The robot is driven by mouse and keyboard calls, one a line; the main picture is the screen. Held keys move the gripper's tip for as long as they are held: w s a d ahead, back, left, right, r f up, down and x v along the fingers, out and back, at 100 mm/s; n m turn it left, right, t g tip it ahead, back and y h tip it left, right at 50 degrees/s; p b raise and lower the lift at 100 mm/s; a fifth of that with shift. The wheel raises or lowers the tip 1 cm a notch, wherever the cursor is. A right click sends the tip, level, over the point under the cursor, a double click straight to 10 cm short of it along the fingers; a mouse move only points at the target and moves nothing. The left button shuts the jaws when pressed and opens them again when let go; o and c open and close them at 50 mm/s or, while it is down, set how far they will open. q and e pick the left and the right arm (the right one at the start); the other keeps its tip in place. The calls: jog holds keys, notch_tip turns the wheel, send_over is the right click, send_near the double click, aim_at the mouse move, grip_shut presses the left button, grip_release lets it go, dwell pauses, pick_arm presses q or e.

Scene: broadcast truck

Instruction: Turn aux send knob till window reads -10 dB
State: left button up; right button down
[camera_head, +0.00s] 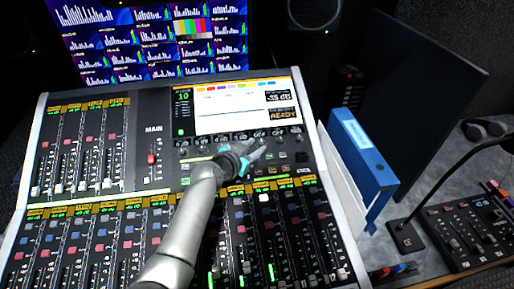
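The mixing console has a bright screen (231,107) at its upper right. A small dark window (279,97) at the screen's right shows a small negative dB figure, perhaps -35 dB, too small to read surely. A second window (283,115) below it reads READY. A row of small knobs (278,132) runs under the screen; I cannot tell which is the aux send knob. My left gripper (254,150) reaches over the console just below this row, its tips close to the knobs. Whether it touches or grips one is unclear. My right gripper is out of view.
Fader banks (85,150) fill the left and front of the console. A blue binder (361,158) stands at its right edge, with a dark panel (425,100) behind it. A smaller control box (465,230) sits at far right. Monitors (150,40) stand behind the console.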

pick_arm(q)
jog(key=shift+x, duration=0.85)
grip_shut()
